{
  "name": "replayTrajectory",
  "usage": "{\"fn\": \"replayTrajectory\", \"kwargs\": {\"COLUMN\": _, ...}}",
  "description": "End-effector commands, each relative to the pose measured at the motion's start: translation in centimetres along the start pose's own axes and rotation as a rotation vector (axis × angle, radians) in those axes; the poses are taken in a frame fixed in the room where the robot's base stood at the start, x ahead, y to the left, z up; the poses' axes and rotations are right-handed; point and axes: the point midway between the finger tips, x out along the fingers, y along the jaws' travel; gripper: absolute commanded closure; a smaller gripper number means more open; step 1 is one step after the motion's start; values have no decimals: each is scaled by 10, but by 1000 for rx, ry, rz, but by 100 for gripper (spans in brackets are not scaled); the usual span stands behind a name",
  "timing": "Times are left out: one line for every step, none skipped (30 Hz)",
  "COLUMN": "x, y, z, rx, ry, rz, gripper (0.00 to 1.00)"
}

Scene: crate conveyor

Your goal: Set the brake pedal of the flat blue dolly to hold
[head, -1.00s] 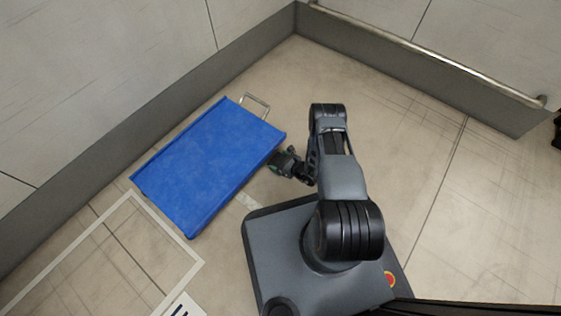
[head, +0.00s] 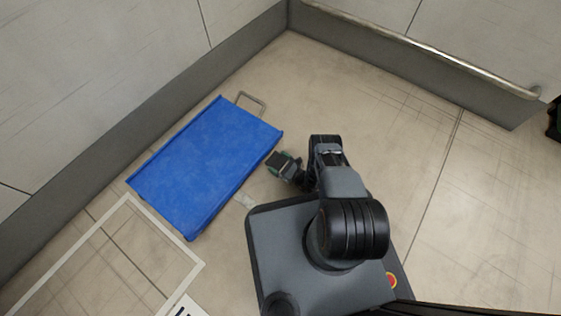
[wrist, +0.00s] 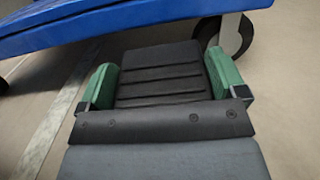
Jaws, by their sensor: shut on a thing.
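The flat blue dolly (head: 205,165) lies on the floor left of my base in the head view. Its underside edge (wrist: 130,18) crosses the top of the wrist view, with a dark wheel (wrist: 236,36) at the right. My gripper (head: 284,166) is low beside the dolly's right edge. In the wrist view its green fingers (wrist: 160,74) are on either side of a black ribbed pedal (wrist: 158,58) and are shut on it. The pedal sticks out from the dolly's side. Its joint to the dolly is hidden, and I cannot tell its setting.
A white floor outline (head: 165,228) lies at the near end. Walls with a grey skirting (head: 130,130) and a rail (head: 430,52) close off the back.

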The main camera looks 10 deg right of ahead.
Motion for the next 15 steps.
{"fn": "replayTrajectory", "kwargs": {"x": -2, "y": 2, "z": -2, "rx": 3, "ry": -14, "rz": -1, "gripper": 52}}
{"fn": "replayTrajectory", "kwargs": {"x": -2, "y": 2, "z": -3, "rx": 4, "ry": -23, "rz": -1, "gripper": 52}}
{"fn": "replayTrajectory", "kwargs": {"x": -2, "y": 2, "z": -3, "rx": 4, "ry": -32, "rz": -1, "gripper": 52}}
{"fn": "replayTrajectory", "kwargs": {"x": -2, "y": 2, "z": -3, "rx": 3, "ry": -38, "rz": 0, "gripper": 52}}
{"fn": "replayTrajectory", "kwargs": {"x": -2, "y": 2, "z": -4, "rx": 3, "ry": -43, "rz": 0, "gripper": 52}}
{"fn": "replayTrajectory", "kwargs": {"x": -2, "y": 3, "z": -4, "rx": 4, "ry": -48, "rz": 0, "gripper": 52}}
{"fn": "replayTrajectory", "kwargs": {"x": -2, "y": 3, "z": -4, "rx": 4, "ry": -51, "rz": 0, "gripper": 52}}
{"fn": "replayTrajectory", "kwargs": {"x": -2, "y": 3, "z": -4, "rx": 4, "ry": -53, "rz": 0, "gripper": 52}}
{"fn": "replayTrajectory", "kwargs": {"x": -2, "y": 3, "z": -4, "rx": 4, "ry": -56, "rz": 0, "gripper": 52}}
{"fn": "replayTrajectory", "kwargs": {"x": -2, "y": 3, "z": -4, "rx": 4, "ry": -57, "rz": 0, "gripper": 52}}
{"fn": "replayTrajectory", "kwargs": {"x": -2, "y": 3, "z": -4, "rx": 4, "ry": -58, "rz": 0, "gripper": 52}}
{"fn": "replayTrajectory", "kwargs": {"x": -2, "y": 3, "z": -4, "rx": 4, "ry": -58, "rz": 0, "gripper": 52}}
{"fn": "replayTrajectory", "kwargs": {"x": -2, "y": 3, "z": -4, "rx": 4, "ry": -58, "rz": 0, "gripper": 52}}
{"fn": "replayTrajectory", "kwargs": {"x": -2, "y": 3, "z": -4, "rx": 4, "ry": -58, "rz": 0, "gripper": 52}}
{"fn": "replayTrajectory", "kwargs": {"x": -2, "y": 3, "z": -4, "rx": 5, "ry": -58, "rz": 0, "gripper": 52}}
